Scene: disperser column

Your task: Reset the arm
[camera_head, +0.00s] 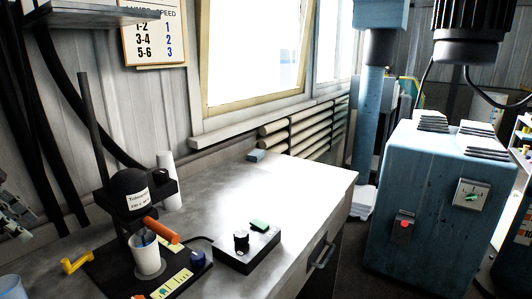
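My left gripper (14,212) shows only in part at the left edge, a grey shape with jointed finger pieces over the left end of the workbench. It is cut off by the picture edge, so I cannot tell whether it is open or shut. No held thing shows. My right gripper is not in view. A small lab stirrer (130,190) with a black head and an upright rod stands on the bench to the right of the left gripper. A white cup (146,258) stands under it, with an orange handle (161,230) close above.
A black control box (246,252) stands near the front. A pale blue cup (10,286) is at the lower left. A blue cabinet (425,190) and the disperser column (370,120) stand to the right.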

